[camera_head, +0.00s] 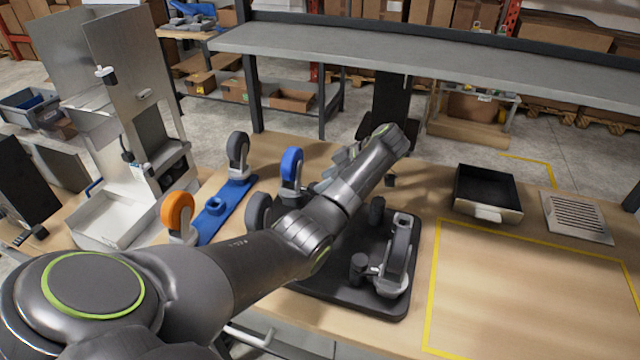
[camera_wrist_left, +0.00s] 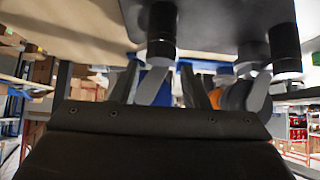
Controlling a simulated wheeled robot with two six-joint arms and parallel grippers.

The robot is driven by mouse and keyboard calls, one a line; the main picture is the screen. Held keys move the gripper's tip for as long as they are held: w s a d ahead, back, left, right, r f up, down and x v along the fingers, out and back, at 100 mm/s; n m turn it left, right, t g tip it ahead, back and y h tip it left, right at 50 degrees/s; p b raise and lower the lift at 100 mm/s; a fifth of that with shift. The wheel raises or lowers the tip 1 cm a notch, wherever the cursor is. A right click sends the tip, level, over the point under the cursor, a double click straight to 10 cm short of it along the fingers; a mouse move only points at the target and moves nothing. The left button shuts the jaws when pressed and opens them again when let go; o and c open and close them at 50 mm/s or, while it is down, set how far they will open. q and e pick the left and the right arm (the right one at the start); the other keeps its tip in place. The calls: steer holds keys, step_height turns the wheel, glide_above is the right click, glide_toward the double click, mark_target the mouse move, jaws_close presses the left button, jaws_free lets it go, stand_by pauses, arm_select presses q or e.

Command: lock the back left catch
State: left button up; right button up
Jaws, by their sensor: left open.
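A dark board (camera_head: 340,296) lies on the bench with upright casters and dark posts (camera_head: 377,210) on it. A grey caster (camera_head: 398,255) stands at its right. A caster with a blue wheel (camera_head: 291,166) stands near its back left. A grey wheel (camera_head: 258,212) is partly behind my arm. I cannot make out the back left catch; my left arm covers much of that side. My left gripper (camera_head: 335,172) is over the back of the board, pointing left. In the left wrist view its fingers (camera_wrist_left: 172,88) are apart, with nothing seen held. My right gripper is not in view.
A blue rack (camera_head: 212,212) left of the board bears an orange-wheeled caster (camera_head: 178,212) and a grey-wheeled one (camera_head: 238,150). A black tray (camera_head: 487,190) and a vent plate (camera_head: 578,218) are at right. The yellow-taped area (camera_head: 530,290) is clear. A grey shelf (camera_head: 420,62) spans behind.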

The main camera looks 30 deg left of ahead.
arm_select(q)
steer(key=p+v, duration=0.8)
steer(key=v, duration=0.6)
steer(key=shift+r, duration=0.2)
steer(key=shift+d, duration=0.1)
